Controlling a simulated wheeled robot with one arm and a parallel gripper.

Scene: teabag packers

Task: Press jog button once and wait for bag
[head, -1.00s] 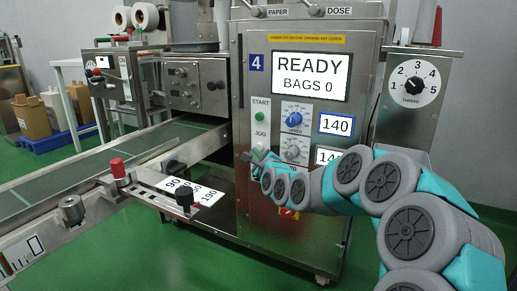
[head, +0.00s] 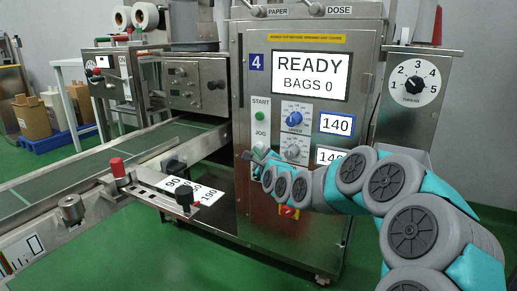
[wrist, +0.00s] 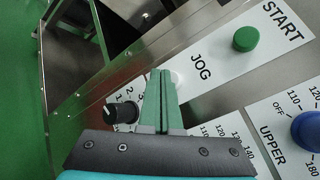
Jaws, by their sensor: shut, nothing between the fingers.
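The machine panel (head: 345,160) carries a screen (head: 311,77) that reads READY and BAGS 0. The green START button (head: 260,116) is above the JOG label, and it also shows in the wrist view (wrist: 246,39). The pale JOG button (wrist: 178,79) is mostly hidden behind my fingertips in the wrist view. My gripper (wrist: 167,74) is shut and empty, its tips right over that button. I cannot tell whether they touch it. In the head view my gripper (head: 251,157) is at the panel just below the JOG label.
The blue UPPER knob (head: 294,119) and a grey knob (head: 293,151) sit right of the buttons. A black knob (wrist: 122,112) is left of my fingers in the wrist view. A conveyor (head: 90,172) and a guide rail with a red knob (head: 117,167) lie to the left.

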